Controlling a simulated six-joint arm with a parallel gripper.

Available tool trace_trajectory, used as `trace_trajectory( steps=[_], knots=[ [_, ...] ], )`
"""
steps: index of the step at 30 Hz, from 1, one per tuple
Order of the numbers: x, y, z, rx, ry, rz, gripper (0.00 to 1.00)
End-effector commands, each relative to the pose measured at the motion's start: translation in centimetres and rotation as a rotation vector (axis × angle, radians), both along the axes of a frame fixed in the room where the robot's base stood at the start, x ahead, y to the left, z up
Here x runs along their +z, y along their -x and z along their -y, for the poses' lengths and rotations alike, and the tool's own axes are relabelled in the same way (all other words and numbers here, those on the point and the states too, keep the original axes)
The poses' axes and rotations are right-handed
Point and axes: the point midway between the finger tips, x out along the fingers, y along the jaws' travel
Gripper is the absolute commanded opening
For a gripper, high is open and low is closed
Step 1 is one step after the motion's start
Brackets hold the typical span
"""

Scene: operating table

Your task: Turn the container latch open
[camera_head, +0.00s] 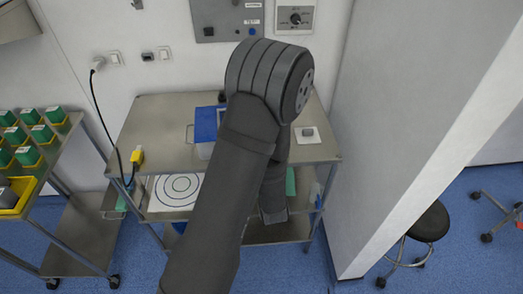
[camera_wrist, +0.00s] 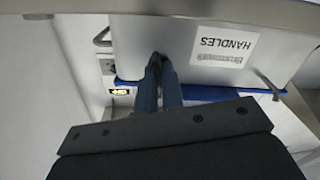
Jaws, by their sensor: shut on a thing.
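The container is a grey metal box with a blue lid. In the head view its left part (camera_head: 206,124) shows on the steel table, and my arm covers the rest. In the wrist view its grey side wall (camera_wrist: 140,35) fills the upper middle, upside down, with a white "HANDLES" label (camera_wrist: 225,46) and a blue edge (camera_wrist: 205,92). My gripper (camera_wrist: 157,62) has its fingertips close together against this wall, left of the label. It is shut on the latch, which is mostly hidden between the fingers. My fingertips are hidden in the head view.
The steel table (camera_head: 160,118) also bears a small grey object on a white pad (camera_head: 307,134) at right and a yellow item (camera_head: 137,156) at the front left corner. A cart with green boxes (camera_head: 42,134) stands at left. A metal handle (camera_wrist: 270,85) shows right of my fingers.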

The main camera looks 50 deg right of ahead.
Motion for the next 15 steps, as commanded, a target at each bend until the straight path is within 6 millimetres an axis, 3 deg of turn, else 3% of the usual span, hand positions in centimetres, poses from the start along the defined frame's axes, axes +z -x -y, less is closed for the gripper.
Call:
trace_trajectory(
  steps=[15],
  knots=[
    [-0.1, -0.12, -0.15, 0.0, 0.367, -0.317, 0.0]
  ],
)
